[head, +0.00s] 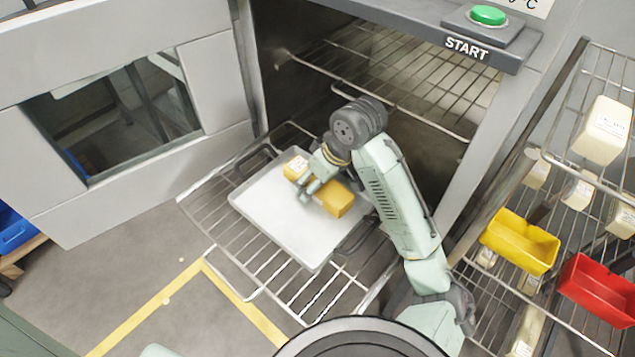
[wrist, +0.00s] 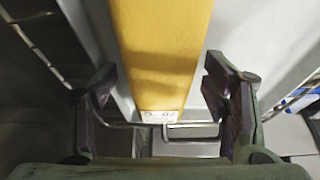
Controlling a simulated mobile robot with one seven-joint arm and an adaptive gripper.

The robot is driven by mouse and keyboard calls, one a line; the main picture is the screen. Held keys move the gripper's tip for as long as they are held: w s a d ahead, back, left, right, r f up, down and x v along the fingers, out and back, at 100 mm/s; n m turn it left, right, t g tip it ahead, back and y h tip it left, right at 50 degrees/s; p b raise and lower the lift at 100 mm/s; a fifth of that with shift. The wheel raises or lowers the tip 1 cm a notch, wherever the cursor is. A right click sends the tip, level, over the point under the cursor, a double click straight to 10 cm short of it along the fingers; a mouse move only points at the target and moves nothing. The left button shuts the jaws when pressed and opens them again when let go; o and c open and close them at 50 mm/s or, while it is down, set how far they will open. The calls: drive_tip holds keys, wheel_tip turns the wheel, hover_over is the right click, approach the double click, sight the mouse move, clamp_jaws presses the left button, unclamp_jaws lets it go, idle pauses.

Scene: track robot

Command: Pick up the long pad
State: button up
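The long pad (head: 336,199) is a yellow-orange block on a light grey tray (head: 271,222) in the head view. My gripper (head: 309,187) is over its middle and hides that part. A white label shows at the pad's far left end. In the wrist view the pad (wrist: 165,50) runs lengthwise between the two fingers of my gripper (wrist: 163,98), with its labelled end toward the bottom. The fingers stand apart, one on each side, with a visible gap to the pad on both sides. My gripper is open and holds nothing.
The tray has dark handles and sits on a pulled-out wire rack (head: 217,207) before the open oven. The oven door (head: 215,75) stands open at left. At right, a wire shelf holds pale blocks, a yellow bin (head: 519,243) and a red bin (head: 597,290).

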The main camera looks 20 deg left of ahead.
drive_tip(key=c, duration=1.1)
drive_tip(key=shift+r, duration=0.1)
